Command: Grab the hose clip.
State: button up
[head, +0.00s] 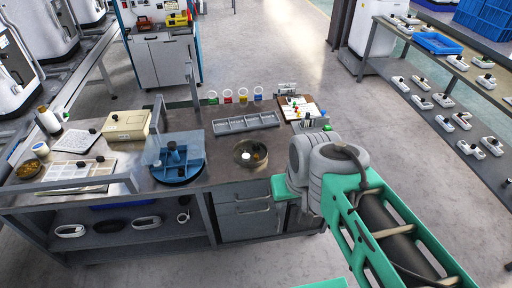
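I cannot make out a hose clip for certain at this size. Small parts lie on the workbench (222,142), too small to name. A round dark metal bowl (236,158) on the bench holds a white piece and a brownish piece. A board (313,112) with small coloured items lies at the bench's right end. My arm, green with grey joints, comes in from the lower right and reaches up to the bench's right front corner. My gripper does not show, so I cannot see whether it holds anything.
On the bench stand a blue round holder (178,168) behind a clear shield, a beige box (127,125), a grey compartment tray (246,123) and several coloured rings at the back edge. A shelf (420,95) with white devices stands at the right. Open floor lies between.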

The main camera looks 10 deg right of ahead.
aim_at(254, 148)
jog(key=u, duration=0.35)
jog(key=k, duration=0.5)
jog(key=u, duration=0.85)
jog(key=i, duration=1.35)
jog(key=z, duration=0.15)
